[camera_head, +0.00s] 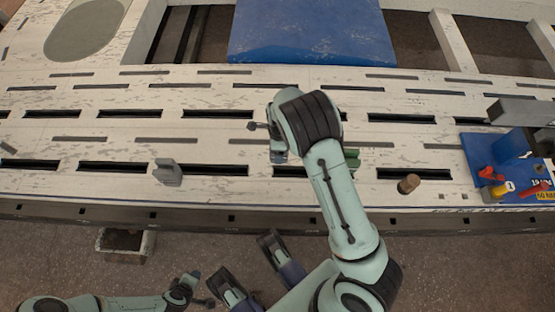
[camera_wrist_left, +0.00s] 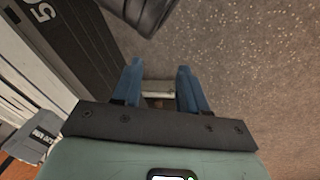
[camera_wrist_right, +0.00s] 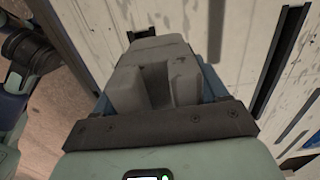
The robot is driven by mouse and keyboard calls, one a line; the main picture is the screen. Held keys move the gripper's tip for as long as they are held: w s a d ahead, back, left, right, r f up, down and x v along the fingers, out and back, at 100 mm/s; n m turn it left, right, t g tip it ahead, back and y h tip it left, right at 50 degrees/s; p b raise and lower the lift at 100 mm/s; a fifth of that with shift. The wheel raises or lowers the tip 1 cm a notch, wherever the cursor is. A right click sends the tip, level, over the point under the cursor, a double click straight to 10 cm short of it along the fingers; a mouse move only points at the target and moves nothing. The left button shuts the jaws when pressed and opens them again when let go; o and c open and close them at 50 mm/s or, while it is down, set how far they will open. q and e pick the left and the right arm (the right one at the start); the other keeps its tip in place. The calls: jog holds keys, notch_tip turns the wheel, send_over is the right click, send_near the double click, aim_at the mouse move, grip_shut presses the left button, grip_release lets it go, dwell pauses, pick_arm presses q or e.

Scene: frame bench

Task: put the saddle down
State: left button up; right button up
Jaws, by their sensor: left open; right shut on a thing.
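My right gripper (camera_wrist_right: 155,90) is shut on a grey saddle (camera_wrist_right: 140,88), a block with a channel in its middle. In the right wrist view it is over the pale slotted bench top; whether it touches the top I cannot tell. In the head view my right forearm and wrist hide most of this gripper and the saddle. My left gripper (camera_head: 244,254) is open and empty, in front of the bench's near edge and above the floor. Its two blue fingers (camera_wrist_left: 160,68) stand apart in the left wrist view.
The bench top (camera_head: 215,135) has rows of slots. A grey notched piece (camera_head: 168,173) and a brown cylinder (camera_head: 408,184) stand near its front edge. A blue board with red and yellow parts (camera_head: 510,165) is at the right. A small box (camera_head: 142,244) is on the floor.

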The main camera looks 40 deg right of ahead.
pick_arm(q)
jog(key=s+f+g+b, duration=0.2)
jog(key=s+f, duration=0.2)
jog(key=s, duration=0.1)
jog(key=shift+s+a+f, duration=0.25)
jog(key=shift+a+f, duration=0.15)
pick_arm(e)
jog(key=shift+f, duration=3.75)
jog(key=shift+f, duration=0.2)
jog(key=o, duration=1.4)
pick_arm(q)
jog(key=shift+s+f, duration=0.1)
